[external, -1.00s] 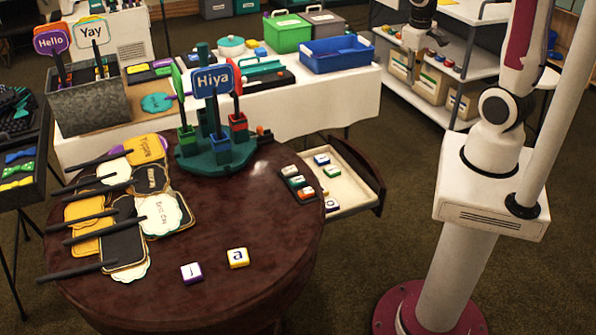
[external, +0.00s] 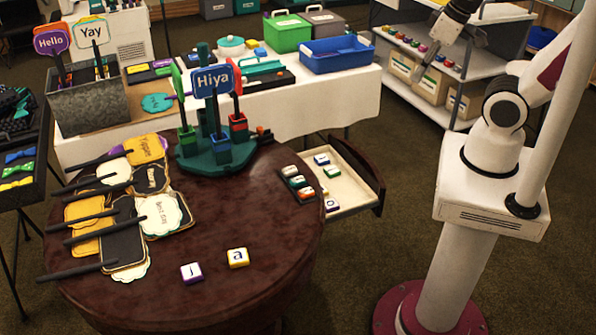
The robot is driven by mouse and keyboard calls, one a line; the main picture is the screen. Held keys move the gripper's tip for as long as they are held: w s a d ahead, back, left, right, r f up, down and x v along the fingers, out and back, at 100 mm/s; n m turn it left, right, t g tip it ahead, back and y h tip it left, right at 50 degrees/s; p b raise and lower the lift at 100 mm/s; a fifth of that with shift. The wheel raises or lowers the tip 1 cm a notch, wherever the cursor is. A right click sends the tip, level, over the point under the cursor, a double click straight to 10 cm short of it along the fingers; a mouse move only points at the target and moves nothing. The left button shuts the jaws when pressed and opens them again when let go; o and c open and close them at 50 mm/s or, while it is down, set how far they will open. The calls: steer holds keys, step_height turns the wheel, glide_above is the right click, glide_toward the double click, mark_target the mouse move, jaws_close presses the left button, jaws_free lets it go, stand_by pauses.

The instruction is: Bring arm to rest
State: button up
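My gripper (external: 428,56) is at the top right, raised in the air in front of the white shelf unit. It hangs at a slant, pointing down and to the left. It is well apart from the round dark table (external: 215,220). It is small and partly lost against the shelf items, so its finger opening is unclear. I see nothing held in it.
Sign paddles (external: 115,215) lie on the table's left. A teal stand (external: 215,150) holds a "Hiya" sign. Two letter tiles (external: 238,257) sit near the front. A drawer (external: 350,182) stands open with tiles. Floor between table and my base is clear.

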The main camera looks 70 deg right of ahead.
steer(key=shift+n+t+y, duration=0.3)
steer(key=shift+n+t, duration=0.4)
steer(key=shift+n, duration=0.1)
steer(key=a+r, duration=0.3)
steer(key=shift+s+a, duration=0.2)
steer(key=shift+f, duration=0.1)
